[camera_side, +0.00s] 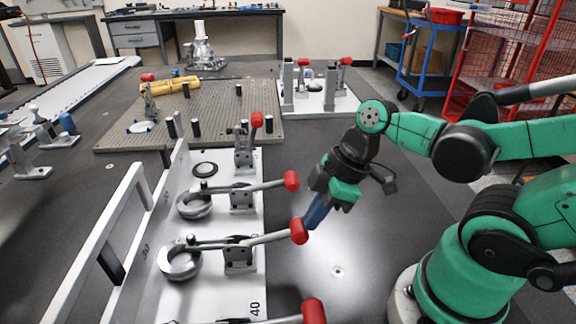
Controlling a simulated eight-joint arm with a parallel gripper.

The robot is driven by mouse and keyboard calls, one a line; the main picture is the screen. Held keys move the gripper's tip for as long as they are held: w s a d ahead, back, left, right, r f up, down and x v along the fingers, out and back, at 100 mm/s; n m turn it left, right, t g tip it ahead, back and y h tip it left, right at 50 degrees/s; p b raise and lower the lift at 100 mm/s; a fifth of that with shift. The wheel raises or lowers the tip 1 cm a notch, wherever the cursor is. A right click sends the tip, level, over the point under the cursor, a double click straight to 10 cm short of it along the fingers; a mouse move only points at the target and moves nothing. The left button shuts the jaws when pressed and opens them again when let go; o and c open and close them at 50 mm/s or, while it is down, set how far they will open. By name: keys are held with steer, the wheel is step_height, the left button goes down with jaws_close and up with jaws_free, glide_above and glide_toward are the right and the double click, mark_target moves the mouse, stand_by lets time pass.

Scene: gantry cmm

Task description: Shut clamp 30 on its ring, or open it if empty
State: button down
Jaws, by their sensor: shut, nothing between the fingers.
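My gripper (312,220), with blue fingers, is shut and empty, pointing down-left right at the red tip. I cannot tell whether it touches the tip.
In front, another red handle (313,312) shows, near a 40 marking. The dark table right of the plate is clear.

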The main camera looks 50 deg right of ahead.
steer(key=shift+s+d+f, duration=0.15)
steer(key=shift+f, duration=0.3)
stand_by(0.3)
steer(key=shift+v, duration=2.7)
steer(key=w+d+m+t+h, duration=0.1)
steer(key=w+m+t+h, duration=0.2)
steer(key=w+m, duration=0.4)
steer(key=shift+r+m+t, duration=0.45)
steer(key=shift+m+t, duration=0.05)
steer(key=shift+m, duration=0.5)
